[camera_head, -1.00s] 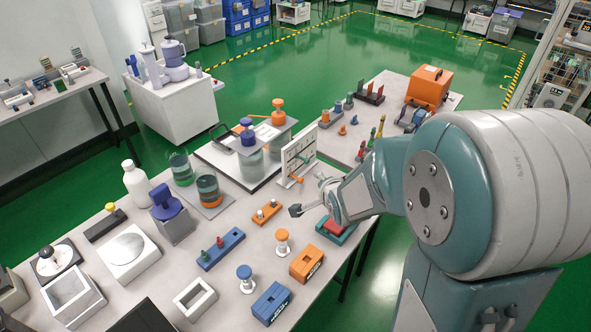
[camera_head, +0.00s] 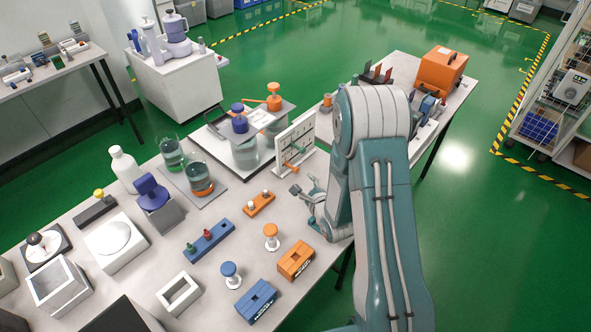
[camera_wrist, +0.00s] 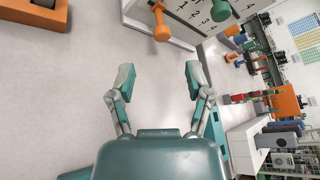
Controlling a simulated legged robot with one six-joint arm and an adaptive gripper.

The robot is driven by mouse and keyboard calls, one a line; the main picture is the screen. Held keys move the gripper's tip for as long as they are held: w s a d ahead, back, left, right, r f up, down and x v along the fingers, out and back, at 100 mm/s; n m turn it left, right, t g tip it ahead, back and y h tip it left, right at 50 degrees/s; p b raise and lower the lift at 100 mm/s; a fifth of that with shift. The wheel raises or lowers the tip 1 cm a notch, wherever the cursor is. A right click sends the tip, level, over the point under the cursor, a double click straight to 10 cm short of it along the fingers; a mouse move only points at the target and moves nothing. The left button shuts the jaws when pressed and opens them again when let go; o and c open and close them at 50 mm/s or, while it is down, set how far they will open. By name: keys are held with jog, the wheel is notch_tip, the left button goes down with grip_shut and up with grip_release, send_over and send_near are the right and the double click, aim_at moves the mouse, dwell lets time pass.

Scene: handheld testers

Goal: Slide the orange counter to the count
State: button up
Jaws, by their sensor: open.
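The orange counter (camera_head: 289,164) sticks out from the lower part of a white numbered board (camera_head: 296,142) on the table. In the wrist view the orange counter (camera_wrist: 161,30) is a knob with a round end, ahead of my gripper, near the top. The board (camera_wrist: 208,14) shows printed numbers there. A green knob sits beside the counter at the top edge. My gripper (camera_wrist: 159,78) is open, its two fingers apart with nothing between them. In the head view my gripper (camera_head: 304,187) is just in front of the board, apart from the counter.
An orange block with pegs (camera_head: 259,204) lies left of my gripper. An orange spool (camera_head: 271,236) and orange box (camera_head: 296,260) stand nearer. A glass jar with a blue knob (camera_head: 243,150) stands left of the board. Bare tabletop lies around my gripper's left side.

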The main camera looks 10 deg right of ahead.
aim_at(297, 172)
jog(key=x, duration=0.8)
jog(key=shift+w+f, duration=0.1)
jog(key=shift+w, duration=0.15)
grip_shut()
